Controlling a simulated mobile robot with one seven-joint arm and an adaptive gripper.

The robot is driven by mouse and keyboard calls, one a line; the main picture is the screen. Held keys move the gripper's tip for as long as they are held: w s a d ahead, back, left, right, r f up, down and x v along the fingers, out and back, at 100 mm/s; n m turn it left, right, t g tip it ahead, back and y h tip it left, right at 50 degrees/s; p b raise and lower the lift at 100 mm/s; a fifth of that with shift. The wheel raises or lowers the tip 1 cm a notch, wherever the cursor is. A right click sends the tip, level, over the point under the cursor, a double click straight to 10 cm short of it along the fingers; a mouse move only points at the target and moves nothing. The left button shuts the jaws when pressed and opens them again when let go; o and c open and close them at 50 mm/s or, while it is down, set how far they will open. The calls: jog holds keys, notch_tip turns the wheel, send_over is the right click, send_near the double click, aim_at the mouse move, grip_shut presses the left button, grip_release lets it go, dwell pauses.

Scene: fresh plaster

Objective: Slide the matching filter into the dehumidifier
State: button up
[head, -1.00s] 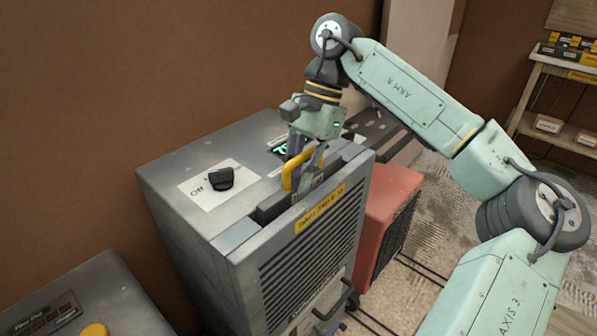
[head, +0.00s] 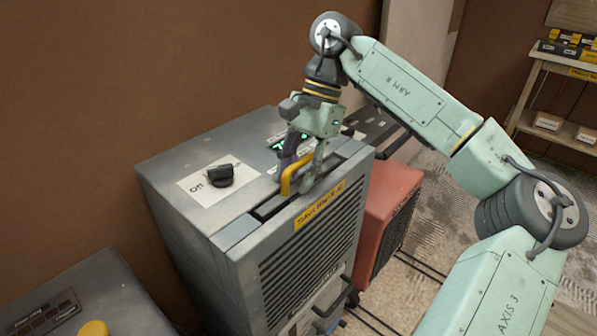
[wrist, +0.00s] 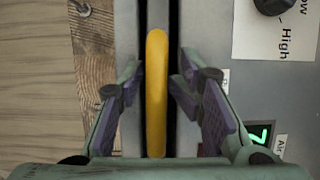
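The grey dehumidifier (head: 215,235) has a long slot (head: 262,212) along its top front edge. The filter shows mainly as a yellow handle (head: 287,180) standing over the slot. Its body is hidden, sunk in the slot with the top about level with the casing. My gripper (head: 298,184) is over the slot with its fingers around the handle. In the wrist view the handle (wrist: 157,95) lies between the two purple-padded fingers, with a gap on each side. The gripper is open.
A black dial (head: 221,175) and a small green-lit display are on the casing top. A red machine (head: 385,210) stands right behind. A grey cabinet (head: 85,295) with a yellow knob is at front left. A shelf (head: 555,100) with boxes is at back right.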

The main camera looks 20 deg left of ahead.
dwell(0.3)
jog(key=v, duration=1.2)
jog(key=shift+f, duration=0.1)
